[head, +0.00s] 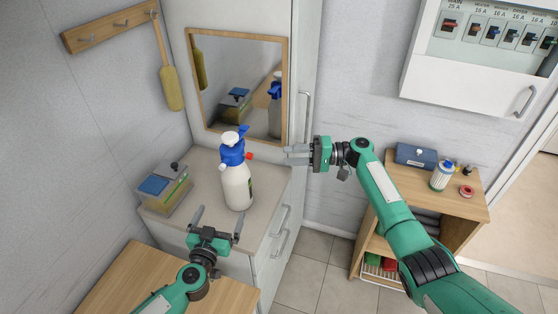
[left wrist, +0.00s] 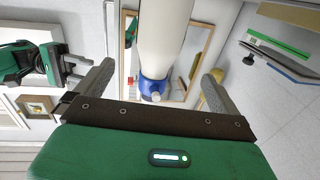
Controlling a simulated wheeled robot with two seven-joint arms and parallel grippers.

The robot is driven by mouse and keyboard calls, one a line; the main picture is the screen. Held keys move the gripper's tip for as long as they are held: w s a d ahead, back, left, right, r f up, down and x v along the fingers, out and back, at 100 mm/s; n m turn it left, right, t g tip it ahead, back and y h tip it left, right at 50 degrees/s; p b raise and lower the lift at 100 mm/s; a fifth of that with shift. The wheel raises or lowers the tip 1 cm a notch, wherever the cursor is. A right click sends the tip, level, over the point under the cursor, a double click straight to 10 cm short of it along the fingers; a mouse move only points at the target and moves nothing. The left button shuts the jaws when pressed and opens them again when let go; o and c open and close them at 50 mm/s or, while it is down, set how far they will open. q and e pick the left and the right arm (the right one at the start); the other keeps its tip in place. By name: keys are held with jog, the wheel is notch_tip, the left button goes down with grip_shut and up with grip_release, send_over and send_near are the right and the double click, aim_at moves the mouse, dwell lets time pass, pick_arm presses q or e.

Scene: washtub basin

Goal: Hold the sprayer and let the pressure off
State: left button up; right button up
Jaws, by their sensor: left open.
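The sprayer (head: 237,186) is a white bottle with a blue head and a red part on the right of the head. It stands upright on the light counter (head: 266,205) in front of the mirror. My left gripper (head: 218,214) is open in front of the bottle, its fingers apart and empty. In the left wrist view the sprayer (left wrist: 163,35) appears upside down beyond and between the fingers (left wrist: 155,85). My right gripper (head: 287,155) is right of the sprayer head, level with the red part, fingers apart and touching nothing.
A caddy (head: 166,190) with a blue item stands left of the sprayer. The framed mirror (head: 240,85) is behind. A wooden surface (head: 125,275) is at front left.

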aim_at(232, 188)
pick_arm(q)
jog(key=w+d, duration=0.1)
jog(key=w, duration=0.8)
jog(key=w+d, duration=0.1)
jog(key=w, duration=0.3)
jog(key=shift+w+d, duration=0.25)
jog(key=shift+d, duration=0.05)
jog(key=shift+c, duration=0.2)
jog(key=c, duration=1.3)
jog(key=shift+c, duration=0.2)
